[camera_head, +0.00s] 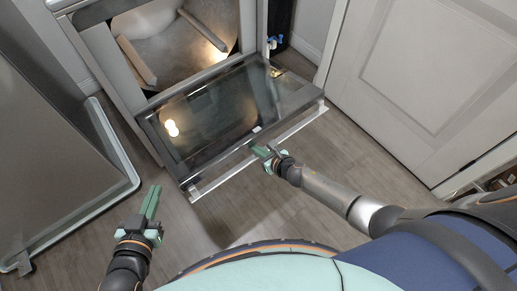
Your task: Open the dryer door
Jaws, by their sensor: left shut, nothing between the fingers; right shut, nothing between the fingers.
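The dryer (133,70) stands at the top of the head view with its drum opening (180,40) exposed. Its glass-panelled door (225,108) is swung down and out toward me, hinged along its far edge. A long light handle bar (225,178) runs along the door's near edge. My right gripper (262,152) is shut and empty, with its fingertips at the door's near edge by the handle; I cannot tell whether they touch. My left gripper (152,202) is shut and empty, above the floor left of the door and apart from it.
A grey appliance (50,140) with a pale rim fills the left side. A white panelled door (430,60) stands at the right. Blue-and-white fittings (273,43) are beside the dryer. Wooden floor (260,210) is clear between me and the dryer door.

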